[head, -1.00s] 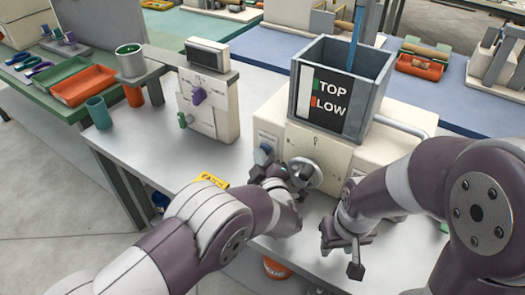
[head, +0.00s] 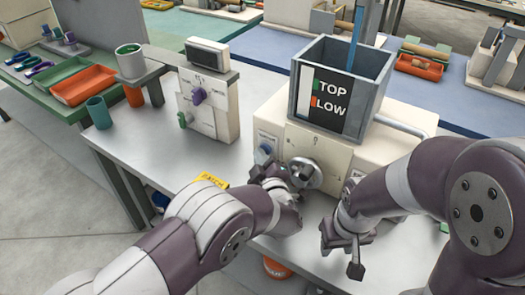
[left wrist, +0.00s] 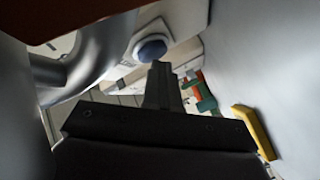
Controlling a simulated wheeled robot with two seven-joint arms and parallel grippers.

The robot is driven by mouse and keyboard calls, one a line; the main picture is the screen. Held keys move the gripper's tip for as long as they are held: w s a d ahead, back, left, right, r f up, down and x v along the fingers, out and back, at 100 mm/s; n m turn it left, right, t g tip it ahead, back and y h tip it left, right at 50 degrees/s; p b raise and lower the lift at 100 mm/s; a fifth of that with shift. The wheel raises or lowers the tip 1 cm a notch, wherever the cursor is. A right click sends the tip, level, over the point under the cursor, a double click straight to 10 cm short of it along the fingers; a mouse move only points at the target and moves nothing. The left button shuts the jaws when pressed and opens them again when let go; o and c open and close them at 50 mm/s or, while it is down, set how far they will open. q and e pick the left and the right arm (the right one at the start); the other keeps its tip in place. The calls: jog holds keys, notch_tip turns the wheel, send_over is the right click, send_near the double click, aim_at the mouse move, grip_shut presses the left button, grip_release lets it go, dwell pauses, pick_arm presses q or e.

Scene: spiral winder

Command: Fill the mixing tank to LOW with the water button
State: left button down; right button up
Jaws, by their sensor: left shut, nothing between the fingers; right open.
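The mixing tank (head: 372,108) is a grey open-topped box on a cream machine. Its front panel has TOP beside a green mark and LOW beside an orange mark. A blue pipe or stream (head: 357,25) comes down into it; I cannot tell the water level. The blue water button (head: 263,153) is on the machine's front left and also shows in the left wrist view (left wrist: 151,50). My left gripper (head: 258,172) is shut and empty, just below the button; its tip (left wrist: 160,75) appears close to it, contact unclear. My right gripper (head: 340,255) is open and empty, before the machine.
A round metal knob or spout (head: 304,173) sits right beside the left gripper. A second panel with purple and green knobs (head: 208,100) stands to the left. Bare grey bench lies between them.

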pick_arm(q)
jog(key=shift+s+d, duration=0.1)
pick_arm(e)
jog(key=shift+w, duration=0.1)
dwell(0.5)
pick_arm(q)
jog(key=shift+s+f, duration=0.1)
jog(key=shift+s, duration=0.1)
pick_arm(e)
jog(key=shift+d+r, duration=0.15)
pick_arm(q)
jog(key=shift+s+a+p, duration=0.2)
jog(key=shift+s+p, duration=0.1)
jog(key=shift+s, duration=0.05)
pick_arm(e)
jog(key=shift+d+r, duration=0.1)
pick_arm(q)
jog(key=shift+a+f, duration=0.1)
jog(key=shift+a, duration=0.05)
